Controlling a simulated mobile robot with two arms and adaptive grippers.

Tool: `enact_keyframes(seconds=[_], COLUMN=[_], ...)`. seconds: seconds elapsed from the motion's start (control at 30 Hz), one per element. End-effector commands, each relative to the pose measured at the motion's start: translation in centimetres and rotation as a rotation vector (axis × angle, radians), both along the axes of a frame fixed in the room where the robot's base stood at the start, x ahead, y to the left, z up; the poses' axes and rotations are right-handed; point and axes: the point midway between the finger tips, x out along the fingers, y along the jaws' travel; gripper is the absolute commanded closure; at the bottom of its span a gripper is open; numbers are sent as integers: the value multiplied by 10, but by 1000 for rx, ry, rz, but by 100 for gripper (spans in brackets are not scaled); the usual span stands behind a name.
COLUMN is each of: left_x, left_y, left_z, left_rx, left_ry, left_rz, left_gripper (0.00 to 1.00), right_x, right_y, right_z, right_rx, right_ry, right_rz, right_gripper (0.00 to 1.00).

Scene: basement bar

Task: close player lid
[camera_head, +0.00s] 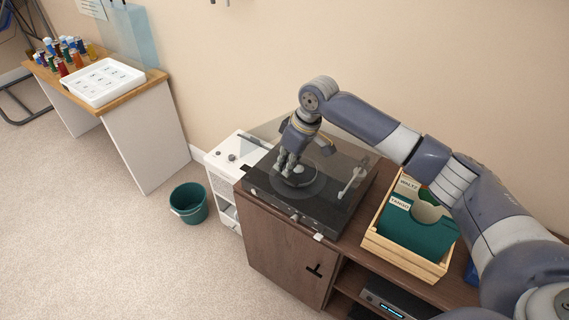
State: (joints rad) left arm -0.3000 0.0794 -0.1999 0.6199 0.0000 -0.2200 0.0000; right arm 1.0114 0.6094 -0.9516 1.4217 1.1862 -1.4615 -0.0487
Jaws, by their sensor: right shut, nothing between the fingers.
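The black record player (308,207) stands on top of the brown wooden cabinet, with its platter and pale tonearm (351,182) showing. Its see-through lid (347,158) is raised at the back, toward the wall; its exact tilt is hard to tell. My right arm comes in from the right and reaches over the player. My right gripper (287,168) is shut and empty, pointing down above the left part of the platter. Whether it touches the lid or the player cannot be told. My left gripper is not in view.
A wooden crate (405,262) with green record sleeves stands right of the player, below my right arm. A white unit (222,164) is at the player's left. A green bucket (188,204) stands on the open carpet. A table with bottles (62,69) is far left.

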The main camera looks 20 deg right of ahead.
Motion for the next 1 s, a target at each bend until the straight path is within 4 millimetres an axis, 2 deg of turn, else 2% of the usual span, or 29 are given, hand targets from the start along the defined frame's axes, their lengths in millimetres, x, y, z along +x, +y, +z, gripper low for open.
enact_keyframes(seconds=[0.17,0.57,0.67,0.9,1.0], left_x=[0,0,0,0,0], left_y=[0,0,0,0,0], left_z=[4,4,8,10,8], left_rx=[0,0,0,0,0], left_ry=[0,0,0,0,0], left_rz=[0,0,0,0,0], left_gripper=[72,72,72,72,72], right_x=[-2,-3,-8,-18,-19], right_y=[2,4,8,22,24], right_z=[-9,-14,-26,-82,-97], right_rx=[-1,-11,-42,-79,-80], right_ry=[1,-5,-25,-59,-62], right_rz=[0,2,2,-1,-1], right_gripper=[100,100,100,100,100])
